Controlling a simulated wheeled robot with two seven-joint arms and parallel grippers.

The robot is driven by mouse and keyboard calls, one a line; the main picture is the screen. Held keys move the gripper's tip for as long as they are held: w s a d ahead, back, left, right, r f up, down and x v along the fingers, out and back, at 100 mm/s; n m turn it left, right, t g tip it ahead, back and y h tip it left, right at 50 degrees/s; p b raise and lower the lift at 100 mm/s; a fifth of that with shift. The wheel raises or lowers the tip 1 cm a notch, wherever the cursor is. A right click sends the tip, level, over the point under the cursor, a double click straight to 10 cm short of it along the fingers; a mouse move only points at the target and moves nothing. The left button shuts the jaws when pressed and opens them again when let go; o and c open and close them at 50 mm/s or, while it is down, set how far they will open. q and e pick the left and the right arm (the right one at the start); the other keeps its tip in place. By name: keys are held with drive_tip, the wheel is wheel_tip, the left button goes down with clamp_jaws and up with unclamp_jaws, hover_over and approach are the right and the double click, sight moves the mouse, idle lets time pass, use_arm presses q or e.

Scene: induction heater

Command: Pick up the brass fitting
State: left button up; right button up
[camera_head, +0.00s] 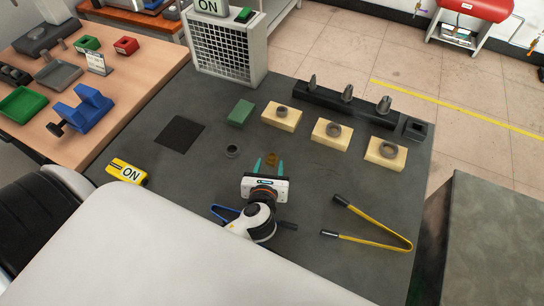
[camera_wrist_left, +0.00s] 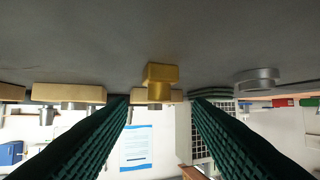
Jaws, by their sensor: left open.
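The brass fitting (camera_head: 271,158) is a small gold-coloured piece on the dark table, just past my left fingertips in the head view. In the left wrist view, which looks upside down, the brass fitting (camera_wrist_left: 161,74) shows a squarish base and a narrower round part, centred between the fingers. My left gripper (camera_head: 269,166) is open, with its teal fingers pointing at the fitting. Its dark ridged fingers (camera_wrist_left: 160,108) frame the fitting in the wrist view, with nothing held between them. I cannot tell whether the fingertips reach beside it. My right gripper is not in view.
A grey ring (camera_head: 232,151) lies left of the fitting. Several cream blocks with rings (camera_head: 326,138) and a green block (camera_head: 240,112) stand behind. Yellow-handled tongs (camera_head: 372,228) lie to the right. A yellow device (camera_head: 128,171) and black mat (camera_head: 179,134) are left.

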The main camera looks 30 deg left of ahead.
sight(272, 157)
use_arm(q)
drive_tip(key=p+x, duration=0.1)
drive_tip(key=x, duration=0.4)
drive_tip(key=shift+w, duration=0.15)
drive_tip(key=shift+w+a+f, duration=0.1)
drive_tip(key=shift+w+a, duration=0.05)
drive_tip(key=shift+w, duration=0.1)
drive_tip(key=shift+s, duration=0.1)
clamp_jaws()
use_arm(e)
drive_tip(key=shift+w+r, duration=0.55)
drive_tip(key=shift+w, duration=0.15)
